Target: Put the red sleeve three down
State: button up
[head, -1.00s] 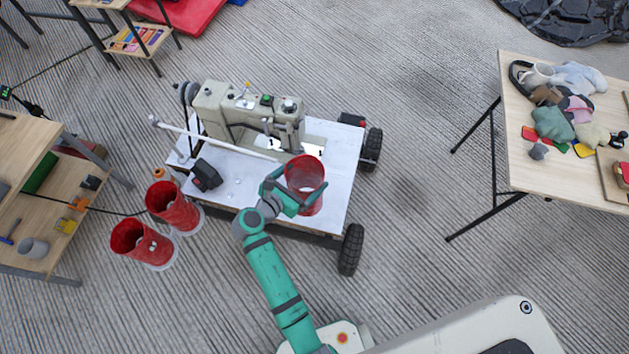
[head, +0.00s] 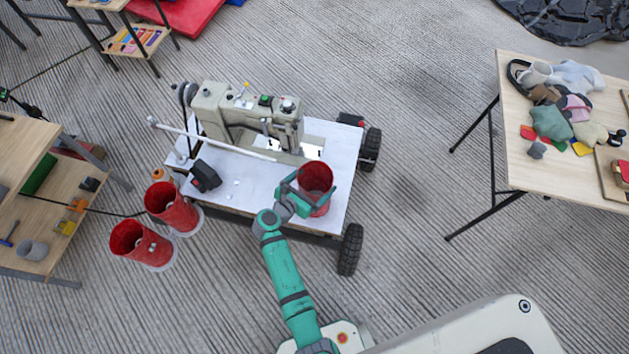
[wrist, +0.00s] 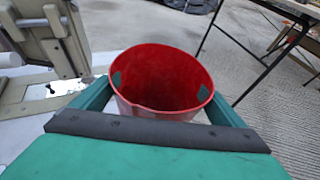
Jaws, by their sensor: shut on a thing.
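A red open-topped sleeve (head: 316,180) is at the right front part of the white cart top (head: 258,195). My gripper (head: 312,190) is shut on it, with one finger on each side. The wrist view also shows the sleeve (wrist: 163,82) upright between my fingers, its hollow inside facing up. I cannot tell whether its base touches the cart top. Two other red sleeves stand on the floor left of the cart: one (head: 172,207) close to the cart and one (head: 140,243) nearer the front left.
A sewing machine (head: 250,115) stands on the cart behind the sleeve, with a white rod (head: 215,140) and a black box (head: 205,175) to its left. A table with cloth pieces (head: 520,165) is at right, and wooden shelves (head: 60,205) at left. Floor between cart and table is clear.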

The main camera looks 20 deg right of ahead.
jog(key=shift+a, duration=0.1)
jog(key=o, duration=1.1)
jog(key=shift+f, duration=0.15)
